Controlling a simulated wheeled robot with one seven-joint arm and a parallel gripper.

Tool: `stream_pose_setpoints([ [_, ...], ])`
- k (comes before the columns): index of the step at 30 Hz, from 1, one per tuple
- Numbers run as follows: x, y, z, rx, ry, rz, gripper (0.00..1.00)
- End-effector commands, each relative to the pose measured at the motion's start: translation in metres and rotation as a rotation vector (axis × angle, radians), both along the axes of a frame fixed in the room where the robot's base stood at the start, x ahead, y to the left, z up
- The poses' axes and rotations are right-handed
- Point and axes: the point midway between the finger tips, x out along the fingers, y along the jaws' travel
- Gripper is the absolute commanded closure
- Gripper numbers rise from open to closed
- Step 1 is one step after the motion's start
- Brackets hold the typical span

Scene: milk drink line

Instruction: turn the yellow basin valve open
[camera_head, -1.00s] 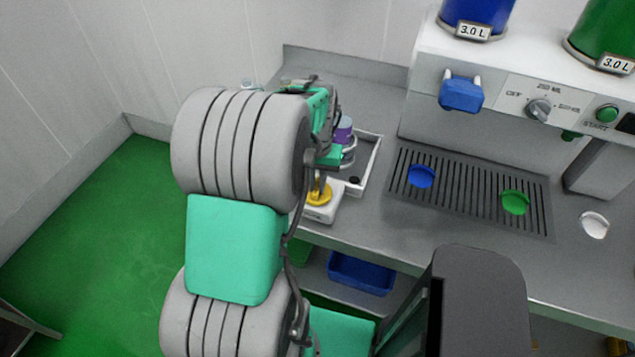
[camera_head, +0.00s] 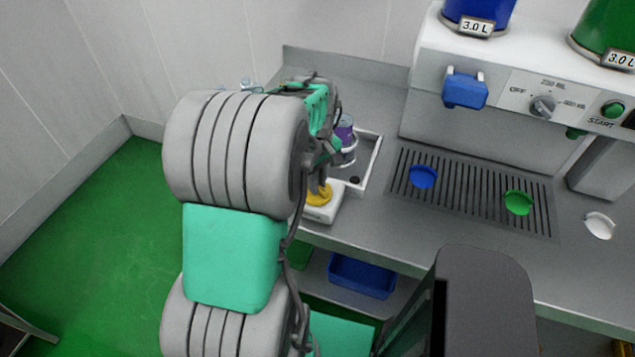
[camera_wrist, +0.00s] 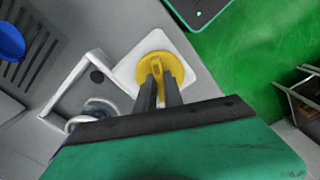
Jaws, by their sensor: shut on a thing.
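The yellow basin valve (camera_wrist: 172,62) is a round knob with a raised bar, set on a white square base (camera_wrist: 128,75) beside the basin. My gripper (camera_wrist: 158,82) is over the valve in the wrist view, its two dark fingers close together on the bar. In the head view the valve (camera_head: 319,194) shows at the counter's front edge, partly covered by my gripper and arm. The white-rimmed basin (camera_head: 368,165) lies just behind the valve. A purple-banded container (camera_head: 344,132) stands in it, partly hidden by my arm.
A dispenser with a blue lever (camera_head: 464,91) and a dial (camera_head: 542,107) stands at the right. Its drip grate (camera_head: 455,195) carries a blue disc (camera_head: 422,177) and a green disc (camera_head: 518,203). A blue bin (camera_head: 361,275) sits below the counter. Green floor is open at the left.

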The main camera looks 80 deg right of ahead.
Motion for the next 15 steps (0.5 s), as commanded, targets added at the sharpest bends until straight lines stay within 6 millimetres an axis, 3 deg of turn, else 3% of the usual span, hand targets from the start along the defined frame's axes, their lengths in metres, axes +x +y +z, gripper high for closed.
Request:
stream_pose_setpoints([
  [15, -0.0004, -0.0006, 0.0007, -0.002, 0.001, 0.39, 1.0],
])
